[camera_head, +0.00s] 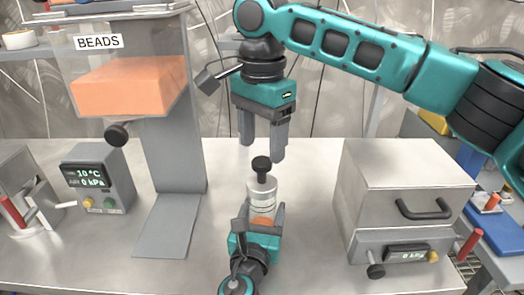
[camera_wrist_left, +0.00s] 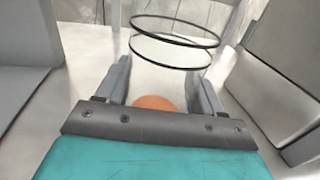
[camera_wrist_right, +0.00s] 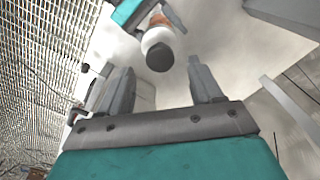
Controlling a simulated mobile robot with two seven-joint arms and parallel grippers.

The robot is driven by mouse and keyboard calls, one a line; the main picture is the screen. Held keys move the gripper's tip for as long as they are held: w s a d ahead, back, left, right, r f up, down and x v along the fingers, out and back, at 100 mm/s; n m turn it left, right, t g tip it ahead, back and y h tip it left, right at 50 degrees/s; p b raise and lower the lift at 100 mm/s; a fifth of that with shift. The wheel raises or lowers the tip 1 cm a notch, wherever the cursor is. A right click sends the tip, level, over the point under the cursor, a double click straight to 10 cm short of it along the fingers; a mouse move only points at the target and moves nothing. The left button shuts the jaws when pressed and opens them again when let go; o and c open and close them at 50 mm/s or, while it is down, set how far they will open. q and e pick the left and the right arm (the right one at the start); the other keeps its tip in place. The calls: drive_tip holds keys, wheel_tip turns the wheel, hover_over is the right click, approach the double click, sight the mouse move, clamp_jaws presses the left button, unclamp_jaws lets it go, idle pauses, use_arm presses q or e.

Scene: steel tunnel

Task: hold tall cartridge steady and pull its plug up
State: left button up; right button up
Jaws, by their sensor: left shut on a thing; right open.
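The tall cartridge (camera_head: 262,200) stands upright on the bench, a clear cylinder with an orange fill low inside. Its black plug (camera_head: 262,168) sits on top. My left gripper (camera_head: 258,215) is shut on the cartridge's lower part from the front; the left wrist view shows the fingers on either side of it, with the orange fill (camera_wrist_left: 155,103) and two dark rings (camera_wrist_left: 175,42) above. My right gripper (camera_head: 263,150) is open and empty, pointing down just above the plug. In the right wrist view the plug (camera_wrist_right: 160,57) shows beyond the open fingers, apart from them.
A bead hopper (camera_head: 130,85) marked BEADS stands left on a grey stand, with a small display box (camera_head: 98,180) beside it. A grey box with a black handle (camera_head: 405,185) stands to the right. Bare bench lies around the cartridge.

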sight(262, 161)
wheel_tip(262, 161, up, 9)
drive_tip(key=shift+f, duration=0.15)
idle(0.4)
use_arm(q)
drive_tip(key=o, duration=1.2)
drive_tip(key=shift+o, duration=0.2)
drive_tip(key=shift+s, duration=0.1)
